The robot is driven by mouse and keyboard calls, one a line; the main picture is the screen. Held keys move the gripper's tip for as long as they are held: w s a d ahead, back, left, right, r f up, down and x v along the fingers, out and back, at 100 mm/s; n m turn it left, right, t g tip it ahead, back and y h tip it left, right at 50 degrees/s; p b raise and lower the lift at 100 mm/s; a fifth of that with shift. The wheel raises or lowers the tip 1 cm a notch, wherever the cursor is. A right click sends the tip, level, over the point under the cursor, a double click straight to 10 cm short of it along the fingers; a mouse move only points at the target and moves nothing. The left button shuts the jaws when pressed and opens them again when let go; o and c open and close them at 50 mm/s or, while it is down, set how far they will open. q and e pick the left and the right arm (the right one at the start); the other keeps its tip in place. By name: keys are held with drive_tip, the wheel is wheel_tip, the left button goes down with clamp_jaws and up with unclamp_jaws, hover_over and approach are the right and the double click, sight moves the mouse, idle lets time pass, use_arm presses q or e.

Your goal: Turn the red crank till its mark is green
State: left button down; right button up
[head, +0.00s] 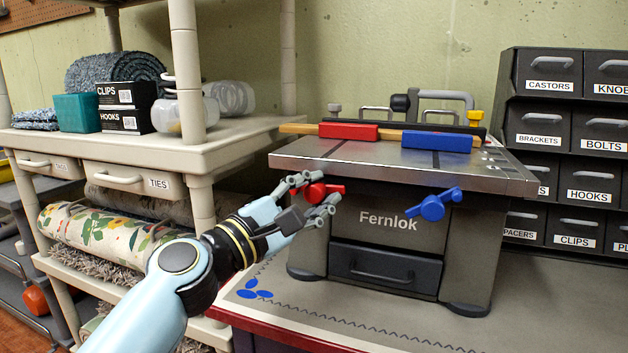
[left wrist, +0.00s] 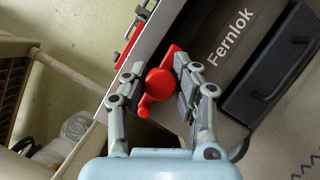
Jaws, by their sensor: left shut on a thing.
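The red crank (head: 319,190) sits on the front of the grey Fernlok machine (head: 388,205), under its table edge at the left. My left gripper (head: 318,196) is at the crank, with its fingers on either side of it. In the left wrist view the crank's round red hub and handle (left wrist: 160,85) show between the fingers of my left gripper (left wrist: 160,88), which is shut on it. A blue crank (head: 434,204) is on the machine's front at the right. No colour mark for the red crank can be made out. My right gripper is not in view.
A red block (head: 348,131) and a blue block (head: 437,140) sit on the machine's top. Labelled bins (head: 566,135) stand at the right. A beige shelf (head: 150,149) stands at the left. The bench (head: 345,318) before the machine is mostly clear.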

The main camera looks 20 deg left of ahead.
use_arm(q)
drive_tip(key=m+g+p, duration=0.2)
drive_tip(key=m+p, duration=0.2)
drive_tip(key=m, duration=0.1)
drive_tip(key=shift+f+m+g+y+p, duration=0.2)
drive_tip(key=shift+m+g+y+p, duration=0.3)
drive_tip(key=shift+m+p, duration=0.75)
drive_tip(key=c, duration=1.3)
unclamp_jaws()
drive_tip(key=o, duration=0.3)
drive_tip(key=shift+s, duration=0.15)
drive_tip(key=v, duration=1.1)
drive_tip(key=shift+s+a, duration=0.15)
drive_tip(key=shift+s, duration=0.2)
drive_tip(key=shift+r, duration=0.15)
